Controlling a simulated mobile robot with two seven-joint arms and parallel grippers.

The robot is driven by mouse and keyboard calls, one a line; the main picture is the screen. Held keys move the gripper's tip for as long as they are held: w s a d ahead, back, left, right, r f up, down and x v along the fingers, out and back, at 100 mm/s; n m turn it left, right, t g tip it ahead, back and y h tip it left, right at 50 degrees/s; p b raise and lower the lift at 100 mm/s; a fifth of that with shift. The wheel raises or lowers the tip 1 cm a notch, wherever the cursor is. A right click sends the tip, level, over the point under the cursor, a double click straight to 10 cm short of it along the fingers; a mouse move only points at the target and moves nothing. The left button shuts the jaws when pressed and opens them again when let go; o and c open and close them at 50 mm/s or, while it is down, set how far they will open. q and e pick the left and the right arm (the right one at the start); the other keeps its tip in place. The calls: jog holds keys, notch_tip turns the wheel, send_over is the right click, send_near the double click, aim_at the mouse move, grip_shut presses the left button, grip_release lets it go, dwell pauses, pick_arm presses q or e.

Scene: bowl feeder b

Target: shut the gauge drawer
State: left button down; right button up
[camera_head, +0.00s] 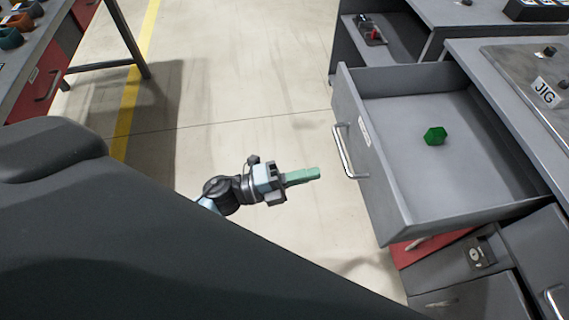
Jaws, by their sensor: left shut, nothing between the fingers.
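The gauge drawer (388,192) is a grey drawer pulled well out of the bench at the right. It has a silver bar handle (346,152) and a small white label on its front. A green hexagonal piece (435,136) lies inside on the drawer floor. My left gripper (316,174) is shut and empty, with its greenish fingers pointing right toward the drawer front. It looks a short way left of the handle, with a gap between them. My right gripper is not in the picture.
Below are a grey cabinet with a latch (481,253) and another handle. A second bench (40,75) stands at the upper left. The floor (235,90) between is clear, with a yellow line.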

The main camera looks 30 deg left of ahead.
pick_arm(q)
jog(key=x, duration=0.5)
jog(key=shift+p, duration=0.35)
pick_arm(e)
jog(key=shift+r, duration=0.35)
pick_arm(q)
jog(key=shift+d, duration=0.1)
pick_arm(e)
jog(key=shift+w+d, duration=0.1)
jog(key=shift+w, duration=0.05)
